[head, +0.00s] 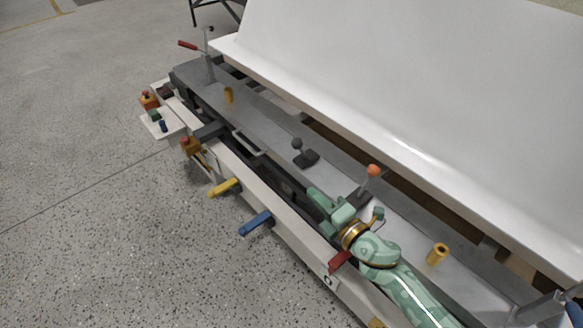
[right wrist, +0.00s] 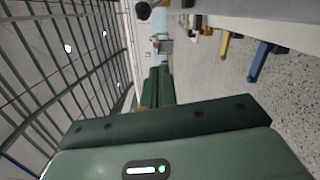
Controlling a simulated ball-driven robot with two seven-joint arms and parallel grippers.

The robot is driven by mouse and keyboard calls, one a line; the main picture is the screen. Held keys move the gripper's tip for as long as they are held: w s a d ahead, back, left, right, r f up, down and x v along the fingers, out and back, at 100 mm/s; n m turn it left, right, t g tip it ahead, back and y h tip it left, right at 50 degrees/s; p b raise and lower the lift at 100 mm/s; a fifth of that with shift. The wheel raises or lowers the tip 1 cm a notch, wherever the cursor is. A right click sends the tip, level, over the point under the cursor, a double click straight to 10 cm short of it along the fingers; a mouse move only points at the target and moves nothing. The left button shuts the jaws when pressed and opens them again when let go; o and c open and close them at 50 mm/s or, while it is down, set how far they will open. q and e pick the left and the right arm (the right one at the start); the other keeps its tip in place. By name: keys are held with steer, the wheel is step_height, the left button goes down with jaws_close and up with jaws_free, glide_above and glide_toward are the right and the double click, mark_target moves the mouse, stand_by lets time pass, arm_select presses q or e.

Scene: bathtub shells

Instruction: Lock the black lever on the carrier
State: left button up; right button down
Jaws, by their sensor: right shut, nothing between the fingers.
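A black-knobbed lever (head: 297,145) stands on a dark base on the grey carrier rail (head: 262,128), near the middle of the head view. A lever with an orange knob (head: 372,170) stands to its right on the same rail. My right gripper (head: 314,193) is green, shut and empty. It appears below the black lever in the picture, over the front side of the carrier, and apart from the lever. In the right wrist view my right gripper's fingers (right wrist: 157,80) are together. The black lever cannot be made out there. My left gripper is not in view.
A large white tub shell (head: 400,80) fills the back right. Yellow (head: 224,187) and blue (head: 256,222) handles stick out of the carrier's front. A red handle (head: 340,260) is close to my right arm. A yellow knob (head: 437,254) stands at right. The floor at left is clear.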

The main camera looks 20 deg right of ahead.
mark_target(301, 147)
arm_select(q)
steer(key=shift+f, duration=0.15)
arm_select(e)
steer(key=shift+w+a+r+n+y, duration=0.25)
steer(key=shift+r+n+y, duration=0.15)
steer(key=shift+r+n, duration=0.1)
arm_select(q)
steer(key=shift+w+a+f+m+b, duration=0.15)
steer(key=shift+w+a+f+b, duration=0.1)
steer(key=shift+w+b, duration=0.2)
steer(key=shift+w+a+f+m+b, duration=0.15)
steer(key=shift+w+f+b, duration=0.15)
steer(key=shift+b, duration=0.25)
arm_select(e)
steer(key=w, duration=1.1)
steer(key=shift+w+d+r, duration=0.2)
steer(key=shift+w+r, duration=0.05)
steer(key=shift+r, duration=0.15)
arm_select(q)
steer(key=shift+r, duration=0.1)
